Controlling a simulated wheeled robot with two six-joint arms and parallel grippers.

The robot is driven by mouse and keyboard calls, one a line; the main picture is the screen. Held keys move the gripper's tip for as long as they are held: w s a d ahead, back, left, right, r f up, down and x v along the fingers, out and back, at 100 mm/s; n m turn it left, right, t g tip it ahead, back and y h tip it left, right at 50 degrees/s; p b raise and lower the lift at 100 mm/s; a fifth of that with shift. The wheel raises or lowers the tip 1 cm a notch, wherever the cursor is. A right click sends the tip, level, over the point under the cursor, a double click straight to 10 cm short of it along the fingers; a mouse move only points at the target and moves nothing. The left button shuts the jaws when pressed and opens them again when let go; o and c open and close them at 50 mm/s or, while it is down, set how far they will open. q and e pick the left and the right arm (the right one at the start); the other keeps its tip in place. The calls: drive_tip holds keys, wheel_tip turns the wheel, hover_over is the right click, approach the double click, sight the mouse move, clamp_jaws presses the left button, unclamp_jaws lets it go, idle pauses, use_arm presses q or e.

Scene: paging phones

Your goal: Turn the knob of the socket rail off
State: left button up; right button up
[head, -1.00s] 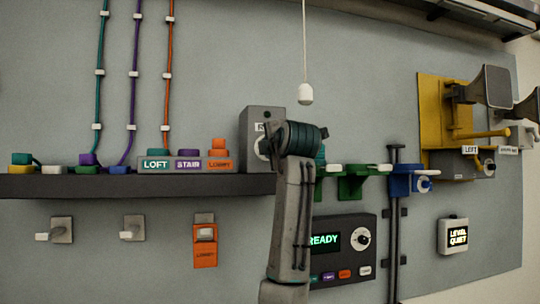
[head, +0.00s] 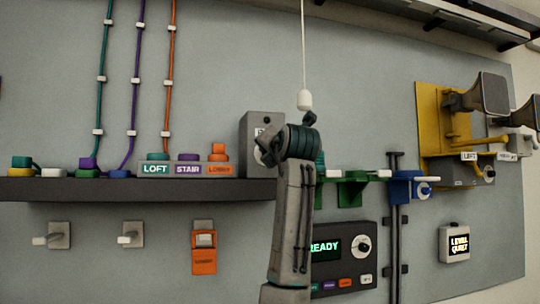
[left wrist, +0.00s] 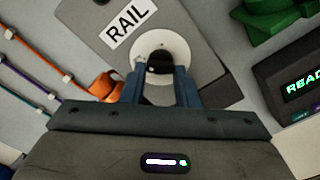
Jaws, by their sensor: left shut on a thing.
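The grey rail box (head: 252,130) stands on the right end of the dark shelf, partly behind my left arm. In the left wrist view its RAIL label shows on the box face (left wrist: 205,20). A round white dial plate (left wrist: 178,45) carries a dark knob (left wrist: 160,62). My left gripper (left wrist: 160,78) is shut on this knob, with a blue finger on each side. The fingers hide part of the knob, and I cannot read its pointer. The socket rail (head: 204,170) bears LOFT, STAIR and LOBBY labels. My right gripper is not in view.
A pull cord's white end (head: 305,100) hangs just above my left wrist. Green hooks (head: 352,190) and a READY panel (head: 345,260) lie to the right. Switches (head: 130,237) sit below the shelf (head: 130,190). Wall between cables and cord is clear.

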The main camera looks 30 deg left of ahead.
use_arm(q)
drive_tip(key=shift+f, duration=0.15)
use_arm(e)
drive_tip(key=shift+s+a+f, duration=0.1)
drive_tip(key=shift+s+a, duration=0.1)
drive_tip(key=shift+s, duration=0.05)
use_arm(q)
drive_tip(key=o, duration=1)
drive_tip(key=b+v, duration=0.3)
drive_tip(key=v, duration=0.8)
drive_tip(key=shift+b, duration=0.4)
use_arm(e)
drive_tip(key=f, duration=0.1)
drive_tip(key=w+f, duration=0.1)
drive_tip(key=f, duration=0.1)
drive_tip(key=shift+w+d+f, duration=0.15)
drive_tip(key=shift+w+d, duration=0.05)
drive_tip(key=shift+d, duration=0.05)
use_arm(q)
drive_tip(key=shift+a, duration=0.1)
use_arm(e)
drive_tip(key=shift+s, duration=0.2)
